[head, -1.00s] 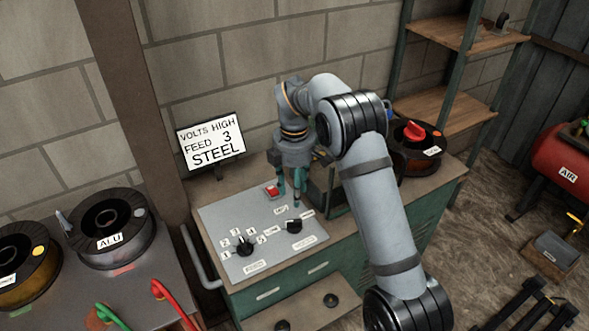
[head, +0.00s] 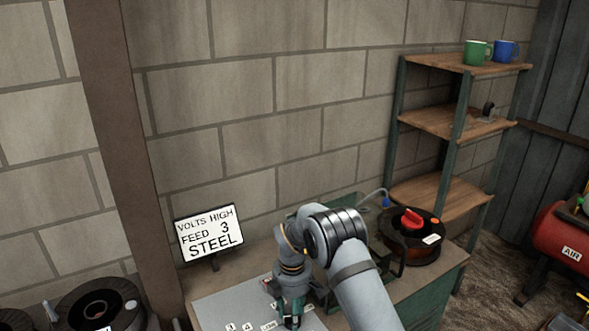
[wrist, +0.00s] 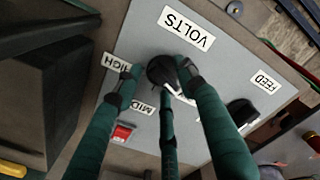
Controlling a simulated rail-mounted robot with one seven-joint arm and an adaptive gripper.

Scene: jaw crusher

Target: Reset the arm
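My three-fingered gripper (head: 291,321) is low over the grey control panel (head: 222,310) in the head view. In the wrist view my gripper (wrist: 160,82) has its fingers spread apart, with the black VOLTS knob (wrist: 160,70) between and just beyond the tips. A gap shows between the left finger and the knob; the right finger overlaps its edge, and I cannot tell if it touches. The fingers hold nothing that I can see. The sign screen (head: 210,235) reads VOLTS HIGH, FEED 3, STEEL.
A red button (wrist: 122,133) and the black FEED knob (wrist: 241,112) sit on the panel. A spool with a red knob (head: 412,235) is right of my arm. A shelf rack (head: 440,120) holds green (head: 477,53) and blue (head: 507,51) mugs. A red air tank (head: 562,235) stands at right.

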